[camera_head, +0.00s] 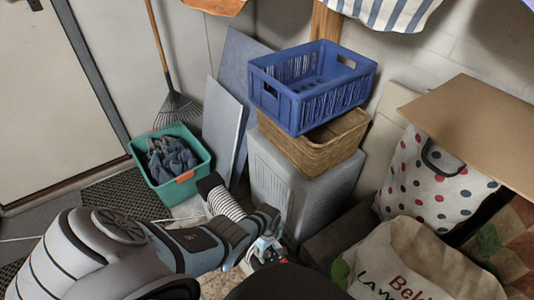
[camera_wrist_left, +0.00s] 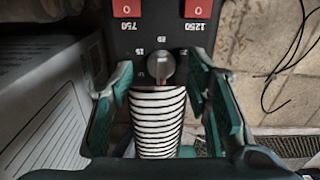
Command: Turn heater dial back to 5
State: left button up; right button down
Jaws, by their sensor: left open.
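The heater shows in the head view as a white ribbed body (camera_head: 228,205), partly hidden by my left arm. Its black control panel (camera_wrist_left: 178,15) fills the top of the left wrist view, with upside-down markings. The grey round dial (camera_wrist_left: 160,69) sits on the panel, below two red switches in the picture. The dial's exact setting is too small to read. My left gripper (camera_head: 262,247) is at the heater's near end. In the wrist view the open left gripper (camera_wrist_left: 160,66) has one finger on each side of the dial, with gaps visible. My right gripper is not in view.
A grey box (camera_head: 275,185) with a wicker basket (camera_head: 337,142) and blue crate (camera_head: 322,103) stands right of the heater. A green bin (camera_head: 197,187) stands behind on the left. Bags stand at the right. A thin dark cable (camera_wrist_left: 285,65) lies on the floor.

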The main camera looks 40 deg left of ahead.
aim_at(267, 253)
pick_arm(q)
jog(key=r, duration=0.7)
jog(key=shift+s, duration=0.2)
jog(key=s+d+r+m+t, duration=0.2)
jog(key=s+r+m, duration=0.5)
jog(key=s+m, duration=0.1)
jog(key=s+d+r+m+t, duration=0.1)
jog(key=s+d+r+m, duration=0.1)
jog(key=s+r+m, duration=0.55)
notch_tip(267, 253, down, 19)
jog(key=s+a+y, duration=0.1)
jog(key=a, duration=0.2)
jog(key=s+a+f+g, duration=0.1)
jog(key=s+f+g, duration=0.1)
jog(key=s+f, duration=1.15)
notch_tip(267, 253, up, 14)
jog(key=s+d+p, duration=0.1)
jog(key=p, duration=1.3)
jog(key=shift+s, duration=0.2)
